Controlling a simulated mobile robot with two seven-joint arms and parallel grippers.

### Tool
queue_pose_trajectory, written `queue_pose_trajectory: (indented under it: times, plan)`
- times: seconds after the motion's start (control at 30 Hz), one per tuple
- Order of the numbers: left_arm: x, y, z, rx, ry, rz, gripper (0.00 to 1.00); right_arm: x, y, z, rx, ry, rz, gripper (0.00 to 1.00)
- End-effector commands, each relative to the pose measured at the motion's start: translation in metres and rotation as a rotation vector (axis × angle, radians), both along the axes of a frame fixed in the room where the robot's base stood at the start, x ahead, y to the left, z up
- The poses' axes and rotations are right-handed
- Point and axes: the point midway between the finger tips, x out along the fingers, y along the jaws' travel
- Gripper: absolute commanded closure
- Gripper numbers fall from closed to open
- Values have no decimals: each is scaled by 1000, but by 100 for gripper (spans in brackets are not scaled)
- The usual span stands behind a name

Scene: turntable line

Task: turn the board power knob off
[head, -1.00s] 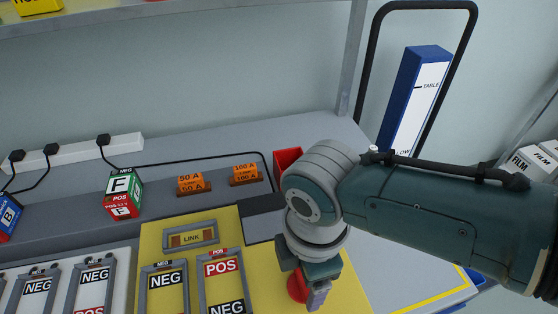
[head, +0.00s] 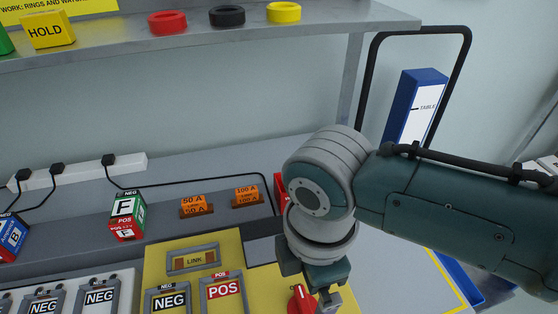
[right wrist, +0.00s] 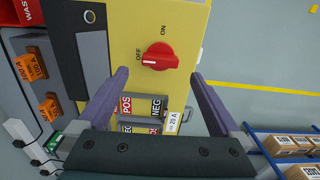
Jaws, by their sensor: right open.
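The red power knob (right wrist: 158,56) is on a yellow board (right wrist: 190,22), between printed OFF and ON marks in the right wrist view. Its white line lies on the left side, towards OFF. In the head view the knob (head: 297,300) shows low down, partly hidden by my right gripper, with its white line pointing away from me. My right gripper (right wrist: 163,82) is open and empty. Its fingertips are on either side of the knob's line, below it in the wrist view and apart from it. It also shows in the head view (head: 322,302). My left gripper is out of view.
The LINK piece (head: 193,260) and NEG and POS blocks (head: 223,288) are left of the knob. Orange fuse links (head: 197,206) and a cube marked F (head: 128,216) stand behind. A shelf (head: 330,28) with coloured rings overhangs the back.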

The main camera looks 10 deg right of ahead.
Motion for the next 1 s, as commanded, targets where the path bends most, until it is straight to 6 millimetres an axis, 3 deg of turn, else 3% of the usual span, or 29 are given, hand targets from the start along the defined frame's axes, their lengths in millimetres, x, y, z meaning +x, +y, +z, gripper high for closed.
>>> queue_pose_trajectory:
  times: [0.1, 0.3, 0.8, 1.0]
  plan:
    - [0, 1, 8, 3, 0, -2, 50, 0, 0, 23, 1, -2, 1, 0]
    - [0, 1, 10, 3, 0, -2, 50, 0, 0, 39, 0, 1, 0, 0]
    - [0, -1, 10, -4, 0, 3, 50, -1, 1, 40, 3, 1, -3, 0]
    - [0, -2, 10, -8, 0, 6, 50, -30, 25, 44, 118, -8, -170, 0]
